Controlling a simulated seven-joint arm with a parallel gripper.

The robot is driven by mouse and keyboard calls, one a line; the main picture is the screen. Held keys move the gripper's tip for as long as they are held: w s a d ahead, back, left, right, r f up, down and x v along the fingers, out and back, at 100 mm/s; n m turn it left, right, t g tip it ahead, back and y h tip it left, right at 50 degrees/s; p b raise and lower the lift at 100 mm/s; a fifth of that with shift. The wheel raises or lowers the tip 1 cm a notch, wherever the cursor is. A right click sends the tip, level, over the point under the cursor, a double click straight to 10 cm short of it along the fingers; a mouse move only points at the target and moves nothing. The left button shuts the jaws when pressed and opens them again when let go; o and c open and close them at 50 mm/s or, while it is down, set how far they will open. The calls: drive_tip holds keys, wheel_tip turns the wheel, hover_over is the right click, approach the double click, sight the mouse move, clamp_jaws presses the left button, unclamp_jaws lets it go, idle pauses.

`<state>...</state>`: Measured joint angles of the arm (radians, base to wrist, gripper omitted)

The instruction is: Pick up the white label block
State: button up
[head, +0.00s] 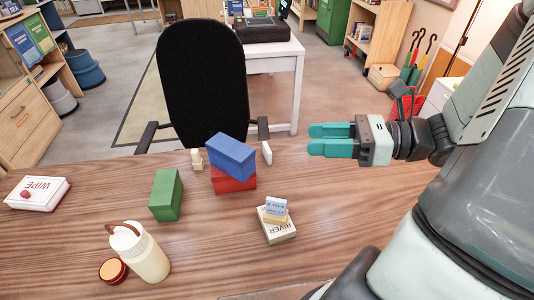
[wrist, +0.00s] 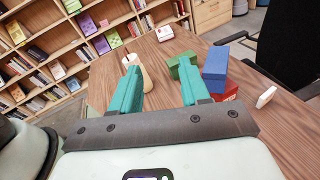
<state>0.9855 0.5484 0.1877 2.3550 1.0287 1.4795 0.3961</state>
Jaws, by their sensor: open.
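A small, thin white block (head: 267,152), which I take to be the white label block, stands upright on the wooden table near its far edge. It is just right of the stacked blue block and red block. It also shows at the right in the wrist view (wrist: 266,97), tilted in the picture. No lettering on it can be read. My gripper (head: 314,139) is open and empty, to the right of the white block and apart from it, with its teal fingers pointing left. The fingers also show in the wrist view (wrist: 158,73).
The blue block (head: 231,156) rests on the red block (head: 234,182). A green block (head: 166,195), cream bottle (head: 146,258), orange-topped lid (head: 113,270), WIPE box (head: 38,194) and small beige piece (head: 197,159) stand left. A RIVER box (head: 277,232) bears small blocks. A black chair (head: 203,85) stands behind.

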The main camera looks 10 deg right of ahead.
drive_tip(key=w+a+f+m+g+h, duration=0.1)
drive_tip(key=a+f+g+h, duration=0.15)
drive_tip(key=f, duration=0.35)
drive_tip(key=w+a+f+m+g+h, duration=0.1)
drive_tip(key=w+a+f+m+h, duration=0.15)
drive_tip(key=f+h, duration=0.2)
drive_tip(key=w+m+t+h, duration=0.2)
drive_tip(key=w+t+h, duration=0.15)
drive_tip(key=w, duration=0.35)
drive_tip(key=w+d+r+m+t+h, duration=0.1)
drive_tip(key=w+r+m+t, duration=0.25)
drive_tip(key=r, duration=0.35)
drive_tip(key=w+r+m+t+h, duration=0.2)
drive_tip(key=w+r+t, duration=0.2)
drive_tip(key=r+t, duration=0.15)
drive_tip(key=g, duration=0.1)
approach(270, 153)
drive_tip(key=shift+w+a, duration=0.3)
drive_tip(key=shift+w, duration=0.05)
drive_tip(key=x, duration=0.6)
drive_tip(key=shift+w+f, duration=0.1)
drive_tip(key=shift+f, duration=0.05)
drive_tip(key=shift+x, duration=2.9)
drive_tip(key=shift+d, duration=0.2)
clamp_jaws()
